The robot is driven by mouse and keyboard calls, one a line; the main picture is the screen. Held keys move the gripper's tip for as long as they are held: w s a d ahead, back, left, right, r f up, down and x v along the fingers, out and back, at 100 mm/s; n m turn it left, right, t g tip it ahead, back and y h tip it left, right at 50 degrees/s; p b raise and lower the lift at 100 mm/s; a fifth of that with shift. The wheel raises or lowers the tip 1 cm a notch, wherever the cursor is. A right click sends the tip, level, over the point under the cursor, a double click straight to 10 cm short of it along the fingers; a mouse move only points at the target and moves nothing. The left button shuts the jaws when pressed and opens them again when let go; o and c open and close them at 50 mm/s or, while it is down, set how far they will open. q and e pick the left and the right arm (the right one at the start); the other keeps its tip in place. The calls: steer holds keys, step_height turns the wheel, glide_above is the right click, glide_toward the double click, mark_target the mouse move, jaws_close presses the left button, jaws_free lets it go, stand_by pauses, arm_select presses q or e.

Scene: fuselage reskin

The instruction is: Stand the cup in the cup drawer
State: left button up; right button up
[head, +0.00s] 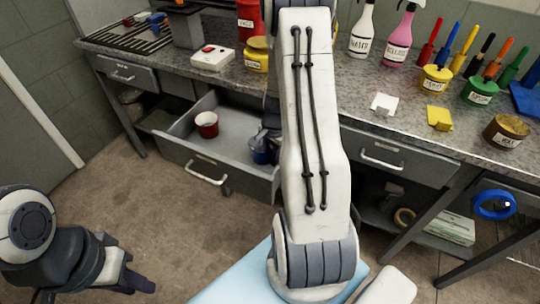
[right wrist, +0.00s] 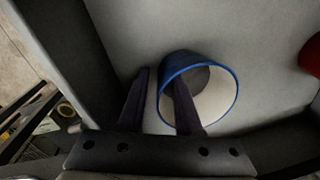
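A blue cup with a pale inside (right wrist: 215,100) is in the open drawer (head: 232,122), mouth up. In the head view the blue cup (head: 261,155) shows partly, behind my right arm. My right gripper (right wrist: 162,85) is at the cup's rim, one dark finger inside the mouth and the other outside the wall. A gap shows between the outer finger and the wall, so it is open. A red cup (head: 206,124) stands further left in the drawer; its edge shows in the right wrist view (right wrist: 312,55). My left gripper (head: 95,292) appears open and empty, low at left.
The worktop holds spray bottles (head: 362,32), a yellow jar (head: 257,55), a white box (head: 212,57) and several coloured tools. A closed drawer (head: 390,155) is right of my arm. The drawer floor between the cups is clear.

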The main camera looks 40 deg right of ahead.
steer(key=shift+r, duration=0.45)
step_height(320, 180, up, 11)
steer(key=s+p, duration=0.1)
steer(key=p, duration=0.1)
steer(key=s+a+r+n, duration=0.1)
steer(key=a+r+n, duration=0.2)
steer(key=a+n, duration=0.55)
steer(key=s+a+r+n, duration=0.1)
steer(key=a+r+n, duration=0.25)
steer(key=a, duration=1.05)
steer(key=s+a+r+n+g+y, duration=0.1)
steer(key=s+a+n, duration=1)
steer(key=s, duration=0.4)
steer(key=shift+a+r+n, duration=0.15)
steer(key=shift+r+n, duration=0.05)
steer(key=shift+n, duration=0.6)
